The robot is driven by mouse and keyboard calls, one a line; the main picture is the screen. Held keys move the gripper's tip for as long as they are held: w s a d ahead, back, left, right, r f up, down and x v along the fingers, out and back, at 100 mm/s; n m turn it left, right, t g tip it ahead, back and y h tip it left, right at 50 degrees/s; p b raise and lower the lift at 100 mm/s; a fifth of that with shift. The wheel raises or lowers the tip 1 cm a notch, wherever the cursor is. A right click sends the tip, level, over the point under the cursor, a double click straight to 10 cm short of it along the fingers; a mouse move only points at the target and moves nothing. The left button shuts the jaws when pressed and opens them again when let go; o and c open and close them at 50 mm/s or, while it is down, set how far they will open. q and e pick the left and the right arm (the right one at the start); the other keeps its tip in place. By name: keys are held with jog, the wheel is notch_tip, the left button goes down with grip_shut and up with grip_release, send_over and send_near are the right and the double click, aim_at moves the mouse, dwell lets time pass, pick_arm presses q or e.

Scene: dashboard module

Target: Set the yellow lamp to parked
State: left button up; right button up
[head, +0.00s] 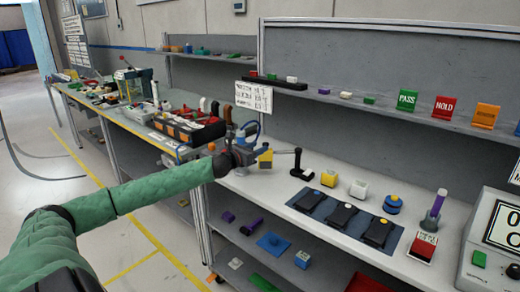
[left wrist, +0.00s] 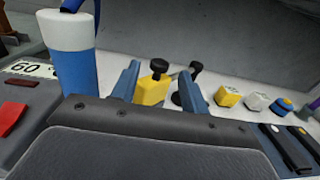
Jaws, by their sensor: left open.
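The yellow lamp has a yellow head (head: 265,157) on a thin dark arm, which runs right to a black-knobbed post on a black base (head: 302,173). It stands on the light worktop. In the left wrist view, the yellow head (left wrist: 151,91) hangs between my open fingers, with a black knob on top. My left gripper (head: 251,158) reaches in from the left at the head; its fingertips (left wrist: 160,82) stand on either side. Whether either finger touches it cannot be told. No marking for parked is readable. My right gripper is not in view.
Right of the lamp lie a blue mat (head: 340,240) with dark devices, a yellow block (head: 329,177), a white block (head: 358,189) and a blue knob (head: 393,204). A blue-and-white bottle (left wrist: 70,60) stands close left of my gripper. Shelves rise behind.

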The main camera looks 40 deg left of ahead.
pick_arm(q)
jog(key=shift+s+b, duration=0.3)
jog(key=shift+s, duration=0.95)
